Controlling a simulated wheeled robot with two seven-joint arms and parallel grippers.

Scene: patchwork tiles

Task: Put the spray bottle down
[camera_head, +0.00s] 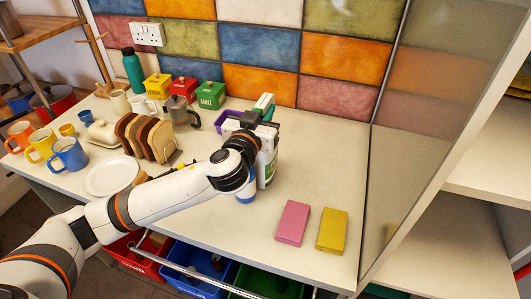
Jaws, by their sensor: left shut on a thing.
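The spray bottle (268,165) has a pale body with green on it. Its teal spray head (264,102) shows above my left gripper (254,122). My left gripper is shut on the bottle near its upper part, and my arm and hand hide much of it. The bottle looks upright over the pale worktop (225,225). I cannot tell whether its base touches the surface. My right gripper is not in view.
A pink block (292,222) and a yellow block (332,230) lie at the right front. A blue item (246,194) is partly hidden by my wrist. A purple container (226,119) is behind. Mugs, a plate (111,175) and a toast rack (150,138) fill the left. Bare worktop lies behind the blocks.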

